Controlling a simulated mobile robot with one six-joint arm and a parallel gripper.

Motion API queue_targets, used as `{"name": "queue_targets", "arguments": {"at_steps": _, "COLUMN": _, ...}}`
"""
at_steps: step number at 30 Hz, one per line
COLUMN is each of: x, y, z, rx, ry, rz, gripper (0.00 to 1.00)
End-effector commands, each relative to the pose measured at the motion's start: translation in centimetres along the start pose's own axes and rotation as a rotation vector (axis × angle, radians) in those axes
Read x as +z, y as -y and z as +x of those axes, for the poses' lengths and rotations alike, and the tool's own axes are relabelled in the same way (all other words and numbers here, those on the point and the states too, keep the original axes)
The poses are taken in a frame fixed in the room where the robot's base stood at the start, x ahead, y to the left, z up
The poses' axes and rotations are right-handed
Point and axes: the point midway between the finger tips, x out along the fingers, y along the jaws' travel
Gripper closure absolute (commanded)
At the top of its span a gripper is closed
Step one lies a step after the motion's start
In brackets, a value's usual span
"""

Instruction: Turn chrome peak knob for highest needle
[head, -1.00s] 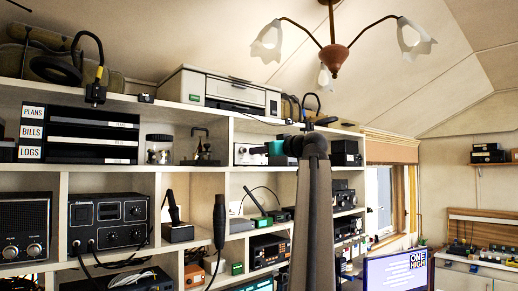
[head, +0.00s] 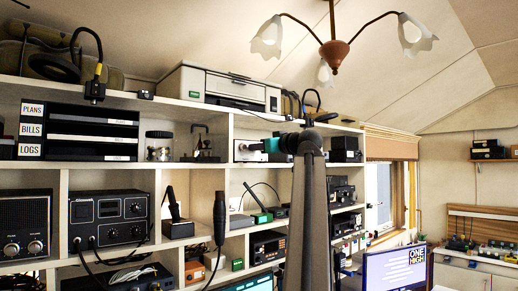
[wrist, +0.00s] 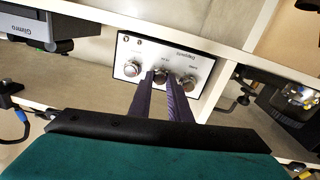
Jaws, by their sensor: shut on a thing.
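A white-faced tuner box (wrist: 165,60) with a row of three knobs stands in a cubby of the shelf. In the wrist view its lettering is upside down and too small to read surely. My gripper (wrist: 161,82) is shut on the middle knob (wrist: 160,75), one dark finger on each side, partly covering it. A chrome knob (wrist: 132,68) is on the left and another knob (wrist: 190,82) on the right. I cannot make out a meter needle.
The shelf (head: 150,166) holds radios such as a black set with dials (head: 108,219). A dark device (head: 346,149) stands right of my arm. In the wrist view a grey device (wrist: 35,25) is at upper left. A monitor (head: 395,270) stands at lower right.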

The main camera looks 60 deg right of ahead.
Motion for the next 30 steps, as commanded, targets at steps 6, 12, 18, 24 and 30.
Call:
{"name": "queue_targets", "arguments": {"at_steps": 6, "x": 0.07, "y": -0.07, "z": 0.01, "rx": 0.0, "ry": 0.003, "rz": 0.077, "gripper": 1.0}}
{"name": "queue_targets", "arguments": {"at_steps": 12, "x": 0.01, "y": -0.11, "z": 0.01, "rx": 0.0, "ry": 0.007, "rz": 0.169, "gripper": 1.0}}
{"name": "queue_targets", "arguments": {"at_steps": 18, "x": -0.06, "y": -0.1, "z": -0.02, "rx": 0.0, "ry": 0.008, "rz": 0.199, "gripper": 1.0}}
{"name": "queue_targets", "arguments": {"at_steps": 24, "x": -0.07, "y": -0.11, "z": -0.02, "rx": 0.001, "ry": 0.008, "rz": 0.198, "gripper": 1.0}}
{"name": "queue_targets", "arguments": {"at_steps": 30, "x": -0.06, "y": -0.09, "z": -0.02, "rx": 0.0, "ry": 0.009, "rz": 0.198, "gripper": 0.64}}
